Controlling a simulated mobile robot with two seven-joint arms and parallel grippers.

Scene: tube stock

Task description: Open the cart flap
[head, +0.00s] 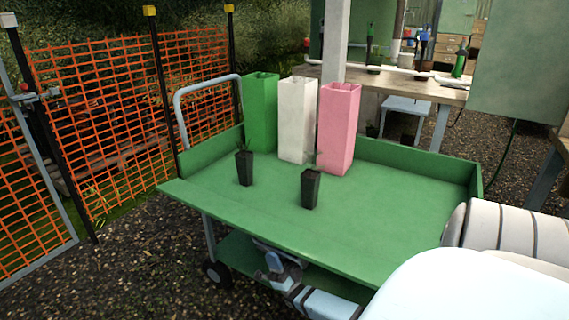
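The green cart (400,200) stands in front of me with raised walls at its back, left and right. On its near side no raised wall shows. The flap (235,218) there appears folded outward, roughly in line with the tray floor, and sticks out past the left wall's end; its exact angle is hard to tell. My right gripper (268,272) is low, at or just under the flap's near edge, which partly hides it. Whether it touches the flap, and whether its fingers are open, I cannot tell. My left gripper is not in view.
Green, white (297,125) and pink (338,130) tall containers stand at the cart's back. Two small black pots (245,168) stand nearer the flap. An orange mesh fence (110,120) is on the left, a workbench (400,84) behind. Gravel is clear at front left.

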